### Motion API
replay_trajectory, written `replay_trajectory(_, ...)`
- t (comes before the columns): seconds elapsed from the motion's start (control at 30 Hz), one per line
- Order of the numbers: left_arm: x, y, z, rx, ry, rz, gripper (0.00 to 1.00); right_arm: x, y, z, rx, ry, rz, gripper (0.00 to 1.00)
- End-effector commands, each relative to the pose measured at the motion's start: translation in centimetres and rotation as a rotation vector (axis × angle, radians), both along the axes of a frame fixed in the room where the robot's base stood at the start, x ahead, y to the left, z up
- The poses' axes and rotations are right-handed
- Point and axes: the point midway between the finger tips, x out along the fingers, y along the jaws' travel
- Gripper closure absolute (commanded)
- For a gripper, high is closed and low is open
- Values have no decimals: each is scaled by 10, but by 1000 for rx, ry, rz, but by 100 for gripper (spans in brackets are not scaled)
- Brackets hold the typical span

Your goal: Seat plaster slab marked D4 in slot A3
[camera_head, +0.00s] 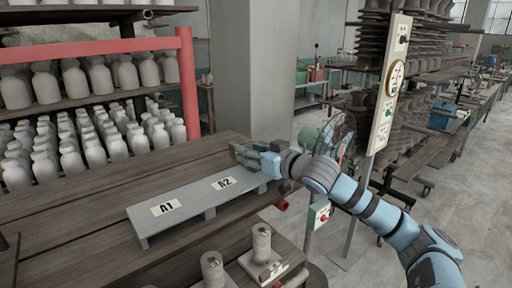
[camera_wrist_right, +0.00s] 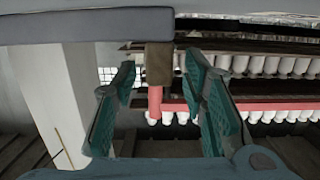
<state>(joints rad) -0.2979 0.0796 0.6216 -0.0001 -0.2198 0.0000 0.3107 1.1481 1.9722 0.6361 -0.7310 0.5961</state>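A grey rack (camera_head: 190,206) stands on the wooden table and carries labels A1 (camera_head: 165,207) and A2 (camera_head: 223,183). I see no label A3; my right gripper and arm cover the rack's far right end. My right gripper (camera_head: 245,150) is above that end. In the right wrist view its teal fingers (camera_wrist_right: 160,72) are spread apart, with no slab clearly held. A brown block (camera_wrist_right: 158,62) shows between the fingertips; I cannot tell its distance or what it is. I cannot make out a slab marked D4. My left gripper is out of view.
A red-framed shelf (camera_head: 187,85) with many pale bottles is behind left. A tall signed post (camera_head: 388,100) and a fan (camera_head: 338,135) stand to the right. The table's left part is clear.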

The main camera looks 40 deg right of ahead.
Motion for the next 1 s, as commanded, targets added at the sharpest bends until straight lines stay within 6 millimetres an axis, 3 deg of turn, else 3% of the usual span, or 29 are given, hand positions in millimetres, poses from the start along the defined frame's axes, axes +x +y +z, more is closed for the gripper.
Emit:
replay_trajectory(0.03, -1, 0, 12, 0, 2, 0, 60, 8, 1, 5, 12, -3, 1, 61)
replay_trajectory(0.2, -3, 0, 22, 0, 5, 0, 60, 32, 0, -2, 9, -3, 0, 61)
replay_trajectory(0.5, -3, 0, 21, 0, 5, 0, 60, 38, 0, -7, 1, -1, 2, 61)
replay_trajectory(0.73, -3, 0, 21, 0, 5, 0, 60, 37, 0, -7, 1, -1, 2, 98)
replay_trajectory(1.0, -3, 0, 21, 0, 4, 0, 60, 37, 0, -7, 0, -2, 2, 100)
